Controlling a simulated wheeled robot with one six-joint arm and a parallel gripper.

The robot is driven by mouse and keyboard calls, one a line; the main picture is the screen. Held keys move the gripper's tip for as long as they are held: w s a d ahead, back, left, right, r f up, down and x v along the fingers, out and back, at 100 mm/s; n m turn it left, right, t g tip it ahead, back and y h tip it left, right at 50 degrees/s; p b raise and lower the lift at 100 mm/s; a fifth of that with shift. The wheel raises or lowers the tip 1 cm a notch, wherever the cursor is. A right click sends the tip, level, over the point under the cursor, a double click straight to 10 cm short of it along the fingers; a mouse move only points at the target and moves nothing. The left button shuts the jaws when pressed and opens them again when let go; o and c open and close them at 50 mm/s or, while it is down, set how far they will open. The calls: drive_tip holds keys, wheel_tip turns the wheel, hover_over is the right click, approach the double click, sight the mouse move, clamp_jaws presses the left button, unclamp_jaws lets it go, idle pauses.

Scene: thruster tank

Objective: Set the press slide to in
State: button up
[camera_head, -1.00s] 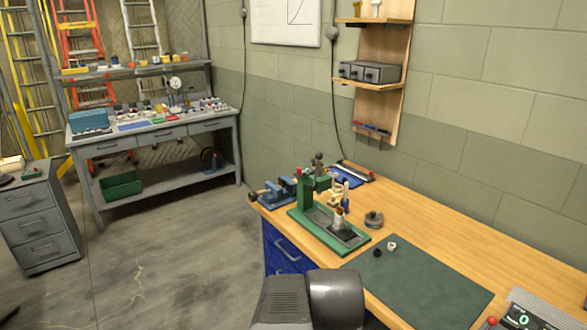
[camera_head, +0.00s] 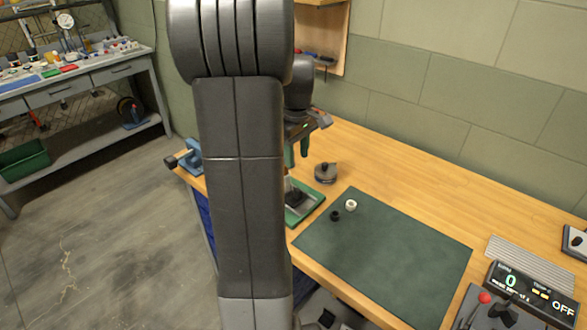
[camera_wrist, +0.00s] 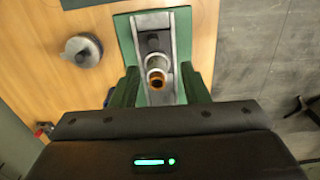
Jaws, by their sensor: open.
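The green press shows in the wrist view (camera_wrist: 126,40), with a grey track along its base. The slide (camera_wrist: 152,42), a dark block in the track, shows beside an upright pale piece (camera_wrist: 157,70) with a brown end. In the head view the front of the press base (camera_head: 310,205) and the dark slide (camera_head: 295,198) show; my arm hides the press column. My gripper (camera_wrist: 160,85) is open, its green fingers on either side of the pale piece in the wrist view. In the head view my gripper (camera_head: 297,152) is above the press; contact cannot be told.
A round dark-grey object (camera_head: 326,172) stands right of the press. A black ring (camera_head: 335,215) and a white ring (camera_head: 351,205) lie on the green mat (camera_head: 390,255). A blue vise (camera_head: 190,158) is left. A control panel (camera_head: 530,295) is at the right.

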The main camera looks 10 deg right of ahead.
sight(297, 190)
drive_tip(key=f, duration=0.4)
drive_tip(key=w+f, duration=0.1)
drive_tip(key=f, duration=0.4)
drive_tip(key=f+p, duration=0.1)
drive_tip(key=f, duration=0.3)
drive_tip(key=shift+w+d+f, duration=0.15)
drive_tip(key=shift+d+f, duration=0.1)
drive_tip(key=shift+f, duration=0.15)
drive_tip(key=shift+c, duration=0.4)
clamp_jaws()
